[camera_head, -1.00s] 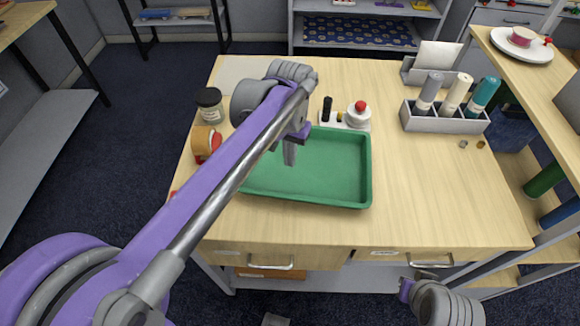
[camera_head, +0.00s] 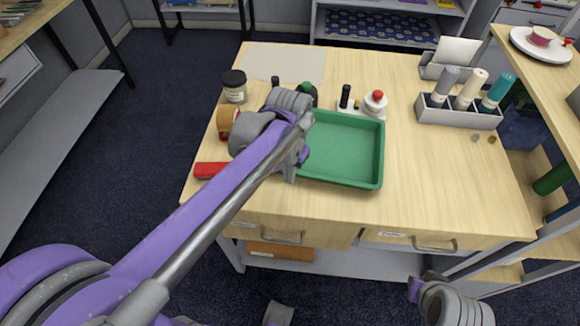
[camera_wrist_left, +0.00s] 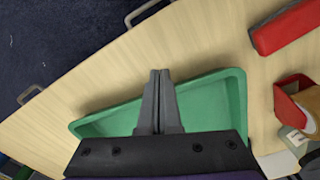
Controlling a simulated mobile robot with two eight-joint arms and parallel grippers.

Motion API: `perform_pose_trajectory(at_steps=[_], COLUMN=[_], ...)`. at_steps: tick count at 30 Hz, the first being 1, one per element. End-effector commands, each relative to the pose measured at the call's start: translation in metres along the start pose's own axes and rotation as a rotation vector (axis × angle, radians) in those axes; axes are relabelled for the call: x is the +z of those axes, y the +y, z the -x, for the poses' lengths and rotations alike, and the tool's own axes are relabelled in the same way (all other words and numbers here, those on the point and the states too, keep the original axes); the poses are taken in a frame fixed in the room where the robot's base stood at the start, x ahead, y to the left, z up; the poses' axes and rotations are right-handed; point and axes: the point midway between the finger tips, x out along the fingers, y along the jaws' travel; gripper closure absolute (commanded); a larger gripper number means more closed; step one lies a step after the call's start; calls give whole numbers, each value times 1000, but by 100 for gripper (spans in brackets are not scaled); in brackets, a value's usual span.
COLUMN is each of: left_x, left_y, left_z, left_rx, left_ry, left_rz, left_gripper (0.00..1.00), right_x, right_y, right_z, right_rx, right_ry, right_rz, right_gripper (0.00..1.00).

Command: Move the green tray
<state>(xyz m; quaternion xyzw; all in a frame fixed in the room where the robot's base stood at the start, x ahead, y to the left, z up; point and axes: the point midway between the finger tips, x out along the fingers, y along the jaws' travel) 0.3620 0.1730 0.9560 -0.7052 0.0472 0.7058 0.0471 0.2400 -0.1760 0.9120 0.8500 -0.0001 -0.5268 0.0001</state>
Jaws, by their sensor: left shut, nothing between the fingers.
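The green tray (camera_head: 350,150) lies flat on the wooden table, left of its middle. My left forearm and wrist cover its left part in the head view. My left gripper (camera_head: 290,174) points down at the tray's near left corner, shut and empty. In the left wrist view, the closed fingertips (camera_wrist_left: 160,74) reach across the tray's rim, over bare table; the green tray (camera_wrist_left: 205,103) shows on both sides of them. I cannot tell whether they touch it. My right wrist shows at the lower right of the head view, with its fingers not clear.
A red block (camera_head: 210,170) and a brown roll (camera_head: 226,120) are left of the tray. A dark-lidded jar (camera_head: 235,88) stands behind them. A white holder with a red-knobbed item (camera_head: 375,103) stands close behind the tray. A grey bottle rack (camera_head: 460,115) is back right. The right front table is clear.

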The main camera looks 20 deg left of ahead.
Motion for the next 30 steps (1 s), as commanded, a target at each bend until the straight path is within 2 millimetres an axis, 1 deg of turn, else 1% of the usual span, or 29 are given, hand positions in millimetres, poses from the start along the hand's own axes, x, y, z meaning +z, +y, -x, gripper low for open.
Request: perform_pose_trajectory(at_steps=[1, 6, 9, 12, 15, 18, 28, 30], left_x=[0, 0, -18, -30, -37, -40, -41, -45], left_y=[0, 0, 0, 0, 0, 0, 0, 0], left_z=[-13, -48, -45, -44, -44, -45, -45, -45], left_rx=[0, 0, 0, 0, 0, 0, 0, 0], left_ry=[0, 0, 1, 1, 0, 0, 0, 0], left_rz=[0, 0, 0, 0, 0, 0, 0, 0], left_gripper=[100, 100, 100, 100, 100, 100, 100, 100], right_x=[2, 4, 2, 0, 0, 0, 0, 0], right_y=[0, 0, 0, 0, 0, 0, 0, 0], right_z=[-2, -5, -2, 0, 0, 1, 0, 0], right_rx=[0, 0, 0, 0, 0, 0, 0, 0], right_ry=[-1, -3, -1, 0, 0, 0, 0, 0], right_rz=[0, 0, 0, 0, 0, 0, 0, 0], right_gripper=[100, 100, 100, 100, 100, 100, 100, 100])
